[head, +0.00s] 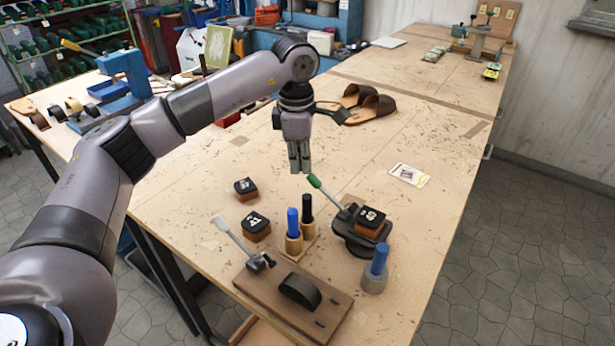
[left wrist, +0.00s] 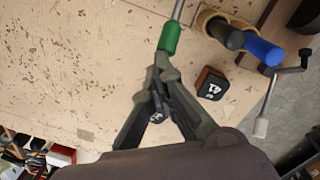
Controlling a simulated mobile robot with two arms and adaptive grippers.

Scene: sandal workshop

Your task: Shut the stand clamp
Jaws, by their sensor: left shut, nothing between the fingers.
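A clamp with a green-tipped lever (head: 314,181) stands on a black base (head: 349,240), with a dark-topped block (head: 371,222) on it. The lever slants up toward the upper left. My left gripper (head: 300,170) is shut and empty, pointing down just above the green grip. In the left wrist view the green grip (left wrist: 170,38) lies right beyond the fingertips (left wrist: 163,65); I cannot tell whether they touch. A second lever with a white grip (head: 220,222) rises from a wooden board (head: 325,318) in front. My right gripper is not in view.
Two dark-topped blocks (head: 245,187) (head: 256,226) stand left of a holder with blue (head: 293,222) and black (head: 307,208) handles. Another blue-handled tool (head: 379,260) stands at the right. Brown sandals (head: 370,107) lie behind. The table right of the card (head: 409,174) is clear.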

